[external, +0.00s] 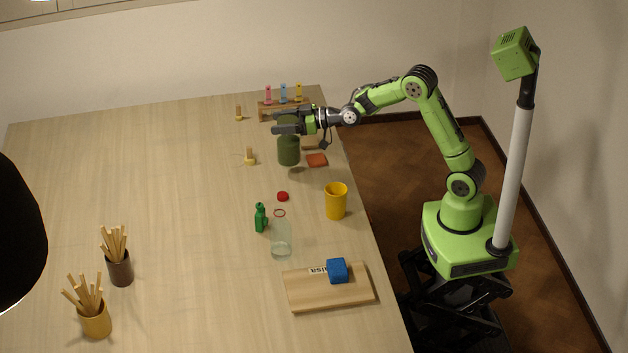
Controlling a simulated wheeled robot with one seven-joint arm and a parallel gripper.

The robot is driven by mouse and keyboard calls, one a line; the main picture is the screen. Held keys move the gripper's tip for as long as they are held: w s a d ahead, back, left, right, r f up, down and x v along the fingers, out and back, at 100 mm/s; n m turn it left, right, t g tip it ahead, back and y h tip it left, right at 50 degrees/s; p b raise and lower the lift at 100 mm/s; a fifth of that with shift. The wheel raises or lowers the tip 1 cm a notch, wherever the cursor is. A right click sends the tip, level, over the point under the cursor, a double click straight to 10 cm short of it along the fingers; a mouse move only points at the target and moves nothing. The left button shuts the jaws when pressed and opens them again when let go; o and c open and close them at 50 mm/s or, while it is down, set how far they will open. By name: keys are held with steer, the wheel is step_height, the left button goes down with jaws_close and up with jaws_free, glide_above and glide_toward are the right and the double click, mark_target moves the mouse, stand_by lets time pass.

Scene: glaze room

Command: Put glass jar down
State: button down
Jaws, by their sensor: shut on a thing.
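My gripper (280,122) is at the far right part of the table, reaching in from the right. It is shut on a dark green glass jar (289,152), which hangs upright below the fingers. The fingers hide the jar's upper part.
A tube rack (263,112) stands behind the gripper, and a red-orange pad (317,160) lies right of the jar. Nearer are a red cap (282,196), yellow cup (336,203), green bottle (261,218), clear glass vessel (281,242) and board (350,295). The table's middle left is clear.

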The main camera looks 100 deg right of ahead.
steer(key=shift+f+b, duration=0.35)
steer(key=shift+f, duration=1.75)
steer(key=shift+c, duration=0.8)
jaws_free()
